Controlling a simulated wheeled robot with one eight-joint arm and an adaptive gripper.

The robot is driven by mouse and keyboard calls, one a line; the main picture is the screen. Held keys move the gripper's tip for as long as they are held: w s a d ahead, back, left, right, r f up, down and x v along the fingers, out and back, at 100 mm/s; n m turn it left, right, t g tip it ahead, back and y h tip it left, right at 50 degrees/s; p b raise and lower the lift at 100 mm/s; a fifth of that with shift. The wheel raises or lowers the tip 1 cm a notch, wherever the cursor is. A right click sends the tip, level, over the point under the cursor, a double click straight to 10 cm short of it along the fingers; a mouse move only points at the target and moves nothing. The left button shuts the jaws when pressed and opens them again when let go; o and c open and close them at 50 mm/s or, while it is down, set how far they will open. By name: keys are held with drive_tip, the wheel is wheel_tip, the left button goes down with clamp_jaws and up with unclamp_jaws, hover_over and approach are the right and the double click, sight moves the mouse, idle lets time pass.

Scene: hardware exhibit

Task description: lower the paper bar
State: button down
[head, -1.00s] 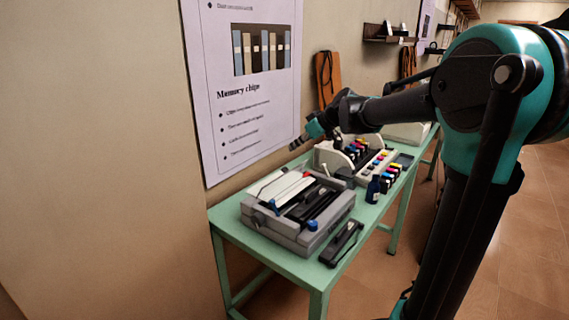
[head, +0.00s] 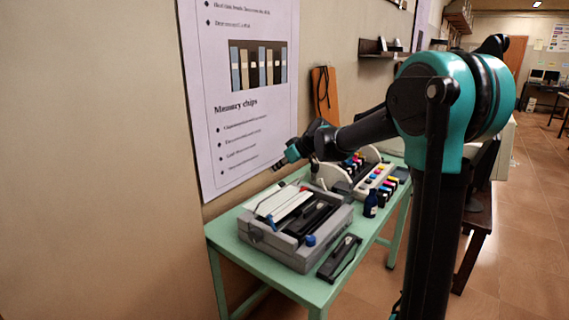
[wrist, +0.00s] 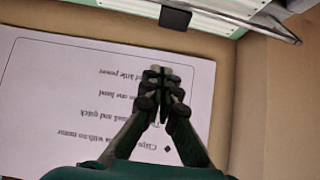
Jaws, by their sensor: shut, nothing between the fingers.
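A grey printer (head: 295,229) with blue knobs stands on a green table, with a white panel or sheet (head: 281,205) at its back and a dark recess in front. I cannot clearly pick out the paper bar on it. My gripper (head: 279,166) is above and behind the printer, near the wall poster, apart from the printer. In the wrist view, my gripper (wrist: 162,75) has its fingers together and empty, over the poster. A pale green surface with a black part (wrist: 175,18) shows at the top edge of that view; I cannot tell what it is.
The wall poster (head: 243,120) is close beside my gripper. On the green table (head: 222,232) are a black stapler-like tool (head: 340,258), a dark blue bottle (head: 370,205) and coloured cartridges (head: 384,189). Tiled floor (head: 510,245) is clear at the right.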

sight(282, 183)
drive_tip(key=shift+s+d+f, duration=0.35)
drive_tip(key=shift+d+f, duration=0.15)
drive_tip(key=shift+f, duration=0.25)
drive_tip(key=shift+s+d+f, duration=0.3)
drive_tip(key=shift+d+f, duration=0.15)
drive_tip(key=shift+f, duration=0.3)
